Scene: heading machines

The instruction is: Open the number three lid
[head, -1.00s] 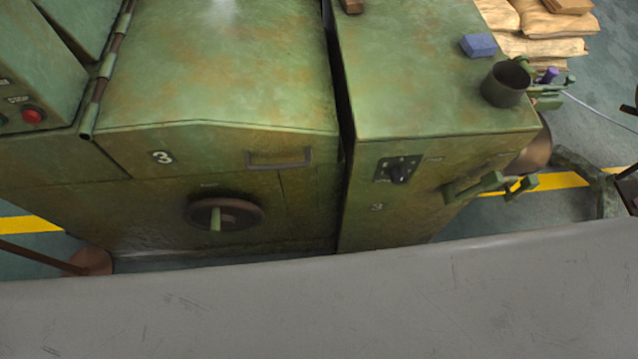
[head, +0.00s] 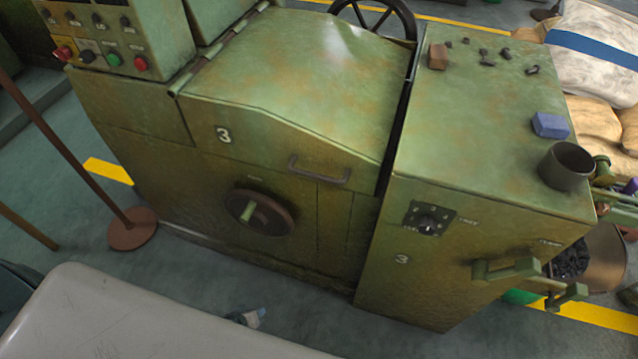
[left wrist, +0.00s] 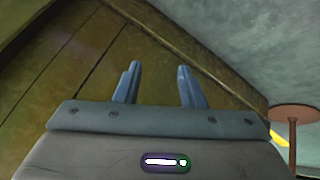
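My right gripper is in no view.
A round handwheel (head: 260,212) sits below the lid. The cabinet (head: 490,130) on the right carries a blue block (head: 550,125), a dark cup (head: 567,165) and small parts. A control box (head: 110,40) and a reddish post base (head: 132,229) stand left. Floor shows in front.

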